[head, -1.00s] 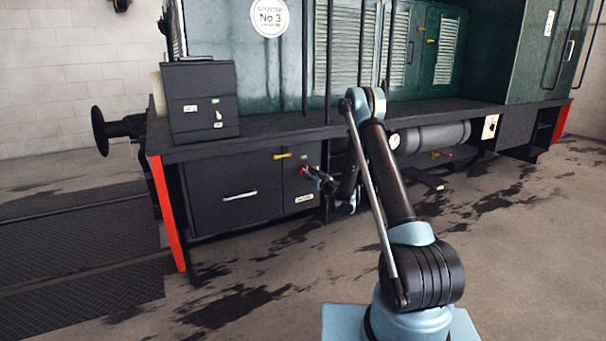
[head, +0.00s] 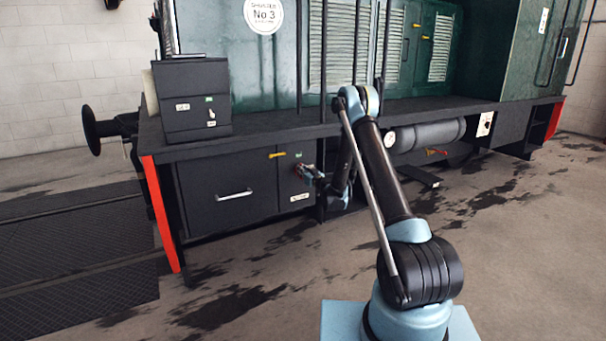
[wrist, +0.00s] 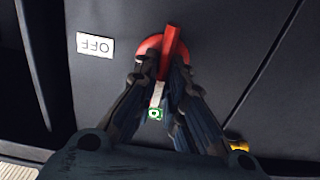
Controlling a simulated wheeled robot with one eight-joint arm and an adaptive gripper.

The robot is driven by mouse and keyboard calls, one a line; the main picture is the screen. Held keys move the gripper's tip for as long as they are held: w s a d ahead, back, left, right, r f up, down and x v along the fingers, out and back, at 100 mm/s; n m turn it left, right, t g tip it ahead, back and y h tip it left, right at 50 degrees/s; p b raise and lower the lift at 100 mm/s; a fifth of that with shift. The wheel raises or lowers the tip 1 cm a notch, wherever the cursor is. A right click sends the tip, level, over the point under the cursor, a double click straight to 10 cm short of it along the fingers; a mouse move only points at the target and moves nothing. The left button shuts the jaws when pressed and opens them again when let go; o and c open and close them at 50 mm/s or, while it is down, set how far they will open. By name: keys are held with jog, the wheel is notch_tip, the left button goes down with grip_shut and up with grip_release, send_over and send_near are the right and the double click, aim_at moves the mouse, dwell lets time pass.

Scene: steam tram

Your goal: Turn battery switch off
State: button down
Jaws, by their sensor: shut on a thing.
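The red battery switch (wrist: 171,47) has a round red base and a straight red handle, on a dark panel in the wrist view. My gripper (wrist: 163,73) is shut on the handle's lower end in that view. The handle runs nearly up and down the picture, leaning slightly right at its top. A white OFF label (wrist: 95,45) appears upside down to its left. In the head view my gripper (head: 312,174) is at the right part of the dark cabinet under the tram's deck; the switch is mostly hidden there.
A small green marker (wrist: 155,114) shows between my fingers and a yellow handle (wrist: 239,147) at lower right. In the head view, the cabinet's drawer handle (head: 234,195) is left of my gripper, with a grey tank (head: 430,135) to the right. Floor in front is clear.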

jog(key=shift+d+m, duration=0.15)
jog(key=shift+m, duration=0.25)
jog(key=shift+w+d+f+m, duration=0.15)
jog(key=shift+d+f+m, duration=0.05)
jog(key=shift+m, duration=2.65)
jog(key=shift+w+d+f+m, duration=0.15)
jog(key=shift+d+f+m, duration=0.1)
jog(key=shift+m, duration=2.65)
jog(key=shift+w+d+f+m, duration=0.15)
jog(key=shift+d+m, duration=0.05)
jog(key=shift+m, duration=2.65)
jog(key=c, duration=1.7)
grip_release()
jog(key=shift+f, duration=0.1)
jog(key=shift+o, duration=0.2)
jog(key=shift+a, duration=0.15)
jog(key=shift+s, duration=0.1)
